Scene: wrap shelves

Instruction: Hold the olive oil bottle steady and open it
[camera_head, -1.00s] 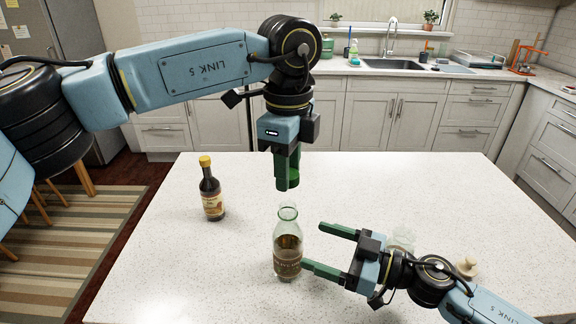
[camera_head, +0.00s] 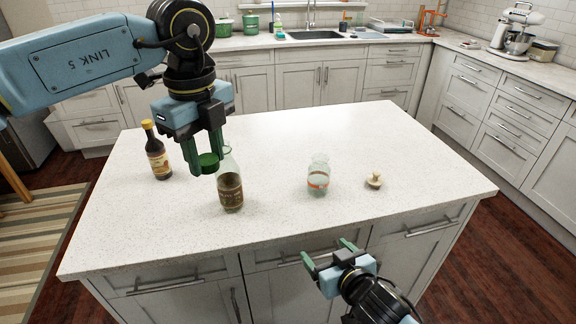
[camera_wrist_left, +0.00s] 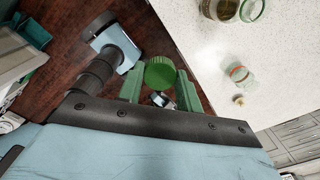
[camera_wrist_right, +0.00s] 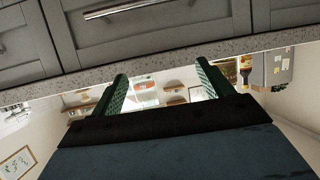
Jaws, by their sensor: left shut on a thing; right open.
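The olive oil bottle (camera_head: 230,194), clear glass with a brown label, stands upright on the white island top (camera_head: 270,150). My left gripper (camera_head: 204,155) is shut on a round green cap (camera_head: 208,163), beside the bottle's neck in the head view. The left wrist view shows the cap (camera_wrist_left: 159,73) between the fingers, apart from the bottle (camera_wrist_left: 222,9). My right gripper (camera_head: 328,252) is open and empty, in front of the island's near edge and away from the bottle.
A dark bottle with a yellow cap (camera_head: 159,158) stands left of the olive oil bottle. A clear jar with an orange band (camera_head: 318,180) and a small pale knobbed object (camera_head: 374,181) are to its right. The back of the island top is clear.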

